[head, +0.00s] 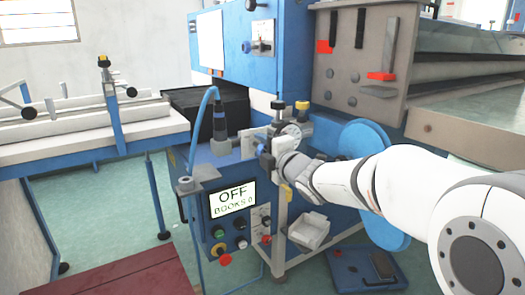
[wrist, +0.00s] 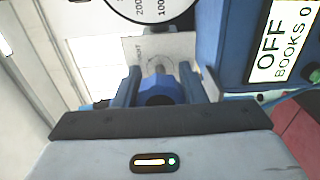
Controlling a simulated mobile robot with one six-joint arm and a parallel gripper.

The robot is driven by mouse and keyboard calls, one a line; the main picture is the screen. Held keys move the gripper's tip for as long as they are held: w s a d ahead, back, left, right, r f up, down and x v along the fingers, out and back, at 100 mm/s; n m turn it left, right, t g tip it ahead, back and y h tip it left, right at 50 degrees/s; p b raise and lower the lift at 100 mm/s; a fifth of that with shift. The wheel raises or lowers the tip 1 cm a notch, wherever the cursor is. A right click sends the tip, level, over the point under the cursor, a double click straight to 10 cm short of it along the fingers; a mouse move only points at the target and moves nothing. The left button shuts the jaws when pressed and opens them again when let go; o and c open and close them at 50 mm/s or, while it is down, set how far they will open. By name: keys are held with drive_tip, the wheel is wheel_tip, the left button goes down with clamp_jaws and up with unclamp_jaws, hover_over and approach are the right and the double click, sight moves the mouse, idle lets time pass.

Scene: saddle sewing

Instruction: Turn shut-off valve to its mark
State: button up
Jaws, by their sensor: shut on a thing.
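In the wrist view, a blue faceted knob (wrist: 160,88) sits between the two blue fingers of my gripper (wrist: 159,84), which is shut on it. Behind the knob is a pale plate (wrist: 133,50) with a curved line and partly readable lettering around a metal stem. I cannot read a mark or the knob's angle against it. In the head view, my gripper (head: 264,150) reaches from the right to the fittings below a round gauge (head: 290,131). The knob is hard to make out there. A yellow part (head: 286,192) shows just below my gripper.
A control box with a display (head: 232,198) reading OFF and BOOKS 0 stands close to the left of my gripper. A blue hose (head: 196,125) rises beside it. A large blue disc (head: 367,137) and a white tray (head: 309,230) are near my arm.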

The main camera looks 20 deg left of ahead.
drive_tip(key=shift+a, duration=0.1)
drive_tip(key=o, duration=1)
drive_tip(key=p+v, duration=0.1)
drive_tip(key=v, duration=0.7)
drive_tip(key=shift+p, duration=0.35)
